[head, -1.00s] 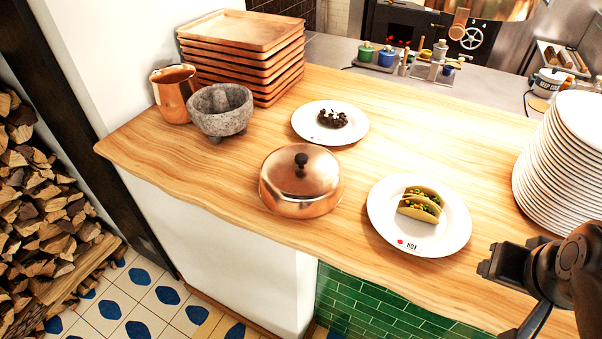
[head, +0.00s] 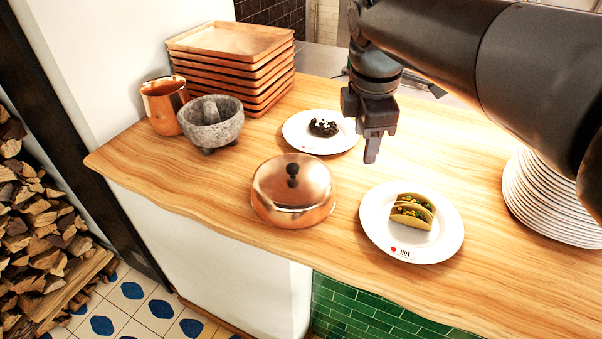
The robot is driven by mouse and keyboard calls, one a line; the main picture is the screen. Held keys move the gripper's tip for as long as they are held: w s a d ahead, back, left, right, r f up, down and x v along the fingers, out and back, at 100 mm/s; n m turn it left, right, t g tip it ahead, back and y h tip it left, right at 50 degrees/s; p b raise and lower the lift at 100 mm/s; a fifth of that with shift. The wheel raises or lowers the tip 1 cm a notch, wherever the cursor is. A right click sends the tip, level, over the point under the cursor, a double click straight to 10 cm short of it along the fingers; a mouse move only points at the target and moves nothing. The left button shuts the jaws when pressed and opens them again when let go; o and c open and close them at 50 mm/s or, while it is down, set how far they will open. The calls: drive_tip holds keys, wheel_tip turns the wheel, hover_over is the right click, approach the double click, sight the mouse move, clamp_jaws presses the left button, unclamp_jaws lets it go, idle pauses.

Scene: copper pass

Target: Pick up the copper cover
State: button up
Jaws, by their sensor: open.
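The copper cover (head: 292,196) is a round shiny dome with a dark knob on top. It rests on the wooden counter (head: 235,238) near its front edge, left of the taco plate. My gripper (head: 371,150) points down to the right of the cover and apart from it, above the counter between the two plates. No object shows in it. The gap between its fingers is hard to see from this angle.
A white plate with tacos (head: 378,240) bears a HOT label. Another white plate (head: 330,144) holds dark food. Stacked white plates (head: 545,205) stand right.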

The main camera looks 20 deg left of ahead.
drive_tip(key=s+a+n+g, duration=0.1)
drive_tip(key=s+a+n, duration=0.1)
drive_tip(key=a+n, duration=0.95)
drive_tip(key=m, duration=0.2)
hover_over(293, 166)
drive_tip(key=s, duration=0.1)
drive_tip(key=shift+h, duration=0.3)
drive_tip(key=f, duration=0.6)
drive_tip(key=shift+s+a+f, duration=0.1)
drive_tip(key=shift+s+a, duration=0.1)
drive_tip(key=f, duration=0.2)
drive_tip(key=w+f, duration=0.1)
drive_tip(key=f, duration=0.2)
drive_tip(key=shift+w+d, duration=0.1)
drive_tip(key=shift+d, duration=0.05)
clamp_jaws()
